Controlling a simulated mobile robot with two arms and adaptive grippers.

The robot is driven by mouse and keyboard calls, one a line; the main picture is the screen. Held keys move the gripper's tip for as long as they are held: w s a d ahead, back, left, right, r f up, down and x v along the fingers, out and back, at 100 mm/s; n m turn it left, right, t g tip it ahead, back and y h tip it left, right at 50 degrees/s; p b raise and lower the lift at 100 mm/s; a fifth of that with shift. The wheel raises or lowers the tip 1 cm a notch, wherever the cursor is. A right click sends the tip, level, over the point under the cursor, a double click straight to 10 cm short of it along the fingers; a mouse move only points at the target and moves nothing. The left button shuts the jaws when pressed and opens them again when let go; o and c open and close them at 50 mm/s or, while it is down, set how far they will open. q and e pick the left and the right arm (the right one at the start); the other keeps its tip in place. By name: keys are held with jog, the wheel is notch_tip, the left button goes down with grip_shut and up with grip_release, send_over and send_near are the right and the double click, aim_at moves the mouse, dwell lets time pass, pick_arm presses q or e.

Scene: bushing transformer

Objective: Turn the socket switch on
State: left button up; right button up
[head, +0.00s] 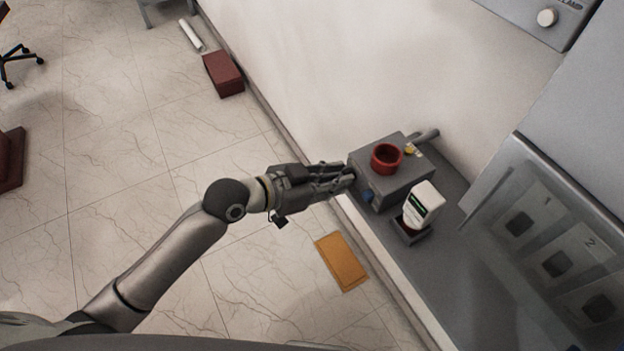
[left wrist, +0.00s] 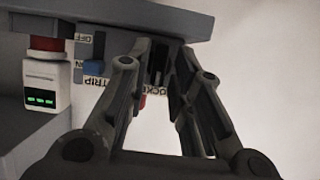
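A grey control box (head: 402,186) stands on the grey bench against the wall. Its front panel shows upside down in the left wrist view, with a blue switch (left wrist: 94,68) near the words OFF and TRIP. A dark slot (left wrist: 159,64) beside partly hidden lettering, seemingly SOCKET, shows between my fingertips. My left gripper (head: 350,176) is at the panel's left part, fingers pointing at it. In the left wrist view the gripper (left wrist: 164,58) has its fingertips partly apart around the slot. I cannot tell whether they touch the switch there. My right gripper is not in view.
A red ring (head: 387,157) sits on top of the box. A white device with a green display (head: 422,204) stands just right of the box. A numbered panel (head: 555,250) is farther right.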

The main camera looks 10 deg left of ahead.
pick_arm(q)
jog(key=v, duration=1.1)
jog(key=shift+f, duration=0.1)
